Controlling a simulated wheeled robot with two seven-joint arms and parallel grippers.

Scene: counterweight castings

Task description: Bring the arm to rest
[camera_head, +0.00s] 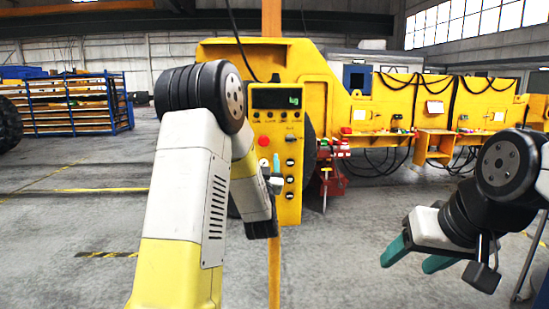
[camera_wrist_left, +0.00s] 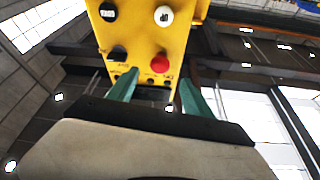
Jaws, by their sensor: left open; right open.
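My left arm (camera_head: 185,200) rises from the bottom and bends at a black elbow joint, with its forearm hanging down in front of a yellow control box (camera_head: 290,195). My left gripper (camera_wrist_left: 158,92) is open and empty, its green fingers pointing towards the box; in the head view only a green bit of it (camera_head: 276,163) shows beside the forearm. Whether it touches the box I cannot tell. In the left wrist view a red button (camera_wrist_left: 160,63) and black knobs appear beyond the fingers. My right gripper (camera_head: 415,258) is open and empty at the right, over the floor.
A long yellow machine (camera_head: 385,105) with hanging black cables stands behind the box. A blue rack (camera_head: 75,105) stands at the far left. A red item (camera_head: 327,182) is right of the box. Grey floor (camera_head: 60,220) is clear at the left.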

